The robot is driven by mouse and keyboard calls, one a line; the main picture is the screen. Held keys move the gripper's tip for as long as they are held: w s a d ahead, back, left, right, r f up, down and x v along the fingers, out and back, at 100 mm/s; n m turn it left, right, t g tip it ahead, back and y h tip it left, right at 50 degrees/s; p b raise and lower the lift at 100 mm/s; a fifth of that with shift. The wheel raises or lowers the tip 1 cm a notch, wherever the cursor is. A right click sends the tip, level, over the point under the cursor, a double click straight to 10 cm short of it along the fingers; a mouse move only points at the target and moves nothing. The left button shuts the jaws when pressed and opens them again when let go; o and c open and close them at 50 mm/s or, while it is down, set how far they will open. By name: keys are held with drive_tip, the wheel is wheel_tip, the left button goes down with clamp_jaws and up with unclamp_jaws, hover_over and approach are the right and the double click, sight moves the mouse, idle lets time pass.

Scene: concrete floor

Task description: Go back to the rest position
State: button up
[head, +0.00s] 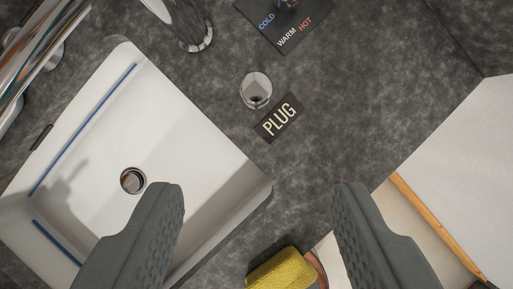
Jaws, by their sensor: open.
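My gripper (258,205) is open, with its two grey textured fingers wide apart at the bottom of the head view. Nothing is held between them. It hovers above a dark grey stone-look counter (350,95). The left finger covers part of a white sink (90,120) from this view. A yellow sponge (284,270) lies partly in view between the fingers at the bottom edge.
The sink has a round drain (133,181) and blue lines inside. A chrome plug knob (256,90) stands by a "PLUG" label (279,118). A "COLD WARM HOT" plate (288,22) and chrome tap parts (186,24) are at the top. A wood-edged white surface (465,150) is at right.

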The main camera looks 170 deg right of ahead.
drive_tip(key=s+d+f+t, duration=0.1)
drive_tip(key=s+d+t, duration=0.3)
drive_tip(key=s, duration=0.6)
drive_tip(key=s+d+f+m+t, duration=0.1)
drive_tip(key=s+d+t, duration=0.3)
drive_tip(key=s, duration=0.6)
drive_tip(key=s+d+f+m+t, duration=0.1)
drive_tip(key=s+d+t, duration=0.3)
drive_tip(key=s, duration=0.6)
drive_tip(key=shift+d+f+t+h, duration=0.4)
drive_tip(key=shift+d+f, duration=0.1)
drive_tip(key=shift+d, duration=0.4)
drive_tip(key=shift+o, duration=0.5)
drive_tip(key=shift+w, duration=0.1)
